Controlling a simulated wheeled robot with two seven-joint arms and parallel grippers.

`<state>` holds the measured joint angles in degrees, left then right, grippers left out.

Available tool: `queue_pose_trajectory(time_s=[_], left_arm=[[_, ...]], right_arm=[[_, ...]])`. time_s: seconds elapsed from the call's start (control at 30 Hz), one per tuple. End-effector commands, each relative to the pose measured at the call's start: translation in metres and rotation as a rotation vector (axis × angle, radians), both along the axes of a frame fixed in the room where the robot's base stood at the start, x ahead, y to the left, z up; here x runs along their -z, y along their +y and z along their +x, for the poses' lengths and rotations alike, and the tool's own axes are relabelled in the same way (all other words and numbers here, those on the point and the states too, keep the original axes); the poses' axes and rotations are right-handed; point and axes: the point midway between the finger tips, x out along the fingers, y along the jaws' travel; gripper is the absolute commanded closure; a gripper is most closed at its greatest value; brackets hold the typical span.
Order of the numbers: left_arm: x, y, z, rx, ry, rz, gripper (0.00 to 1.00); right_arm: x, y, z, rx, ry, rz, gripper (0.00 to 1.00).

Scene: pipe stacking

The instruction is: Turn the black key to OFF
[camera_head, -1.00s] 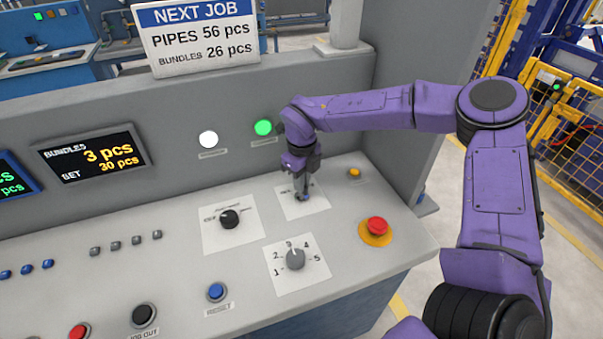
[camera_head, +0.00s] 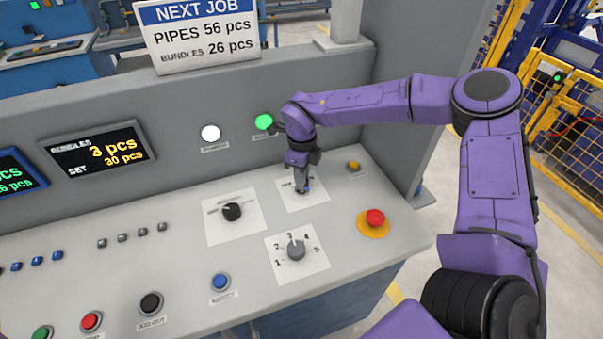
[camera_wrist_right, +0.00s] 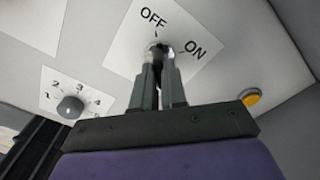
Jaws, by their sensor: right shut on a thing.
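The black key (camera_wrist_right: 157,56) sits in a round metal lock on a white plate (camera_wrist_right: 122,48) printed OFF and ON. My right gripper (camera_wrist_right: 160,62) is shut on the key, with its fingers pointing at the lock. The fingers hide most of the key. A small dark mark shows at the lock's rim, just below the word OFF; I cannot tell the key's exact angle. In the head view my right gripper (camera_head: 302,190) reaches down onto the plate, which it partly covers. My left gripper is not in view.
A black selector knob (camera_head: 232,211) is left of the key plate, and a grey numbered dial (camera_head: 296,250) is in front. A red emergency button (camera_head: 375,217) and a yellow button (camera_head: 353,165) lie to the right. A lit green lamp (camera_head: 265,122) is behind on the upright panel.

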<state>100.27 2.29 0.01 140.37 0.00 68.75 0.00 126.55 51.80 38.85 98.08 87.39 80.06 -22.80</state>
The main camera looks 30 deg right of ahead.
Motion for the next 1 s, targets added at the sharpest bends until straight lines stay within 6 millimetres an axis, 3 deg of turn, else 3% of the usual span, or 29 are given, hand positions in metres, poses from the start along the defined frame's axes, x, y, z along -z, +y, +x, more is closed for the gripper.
queue_pose_trajectory(time_s=[0.07,0.1,0.17,0.53,0.8,1.0], left_arm=[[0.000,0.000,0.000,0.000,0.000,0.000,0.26],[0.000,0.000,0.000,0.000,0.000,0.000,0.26],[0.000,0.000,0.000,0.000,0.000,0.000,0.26],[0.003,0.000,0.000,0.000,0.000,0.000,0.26],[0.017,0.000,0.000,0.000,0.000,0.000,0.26],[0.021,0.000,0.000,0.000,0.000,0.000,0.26]], right_arm=[[-0.002,-0.001,0.002,-0.002,-0.006,-0.001,1.00],[-0.002,-0.001,0.002,-0.002,-0.006,-0.001,0.78],[-0.002,-0.001,0.001,-0.002,-0.006,-0.001,0.63],[-0.009,0.000,0.001,-0.001,-0.006,-0.001,0.63],[-0.070,-0.001,0.002,0.000,-0.009,-0.001,0.63],[-0.101,-0.002,0.001,0.000,-0.006,0.000,0.63]])
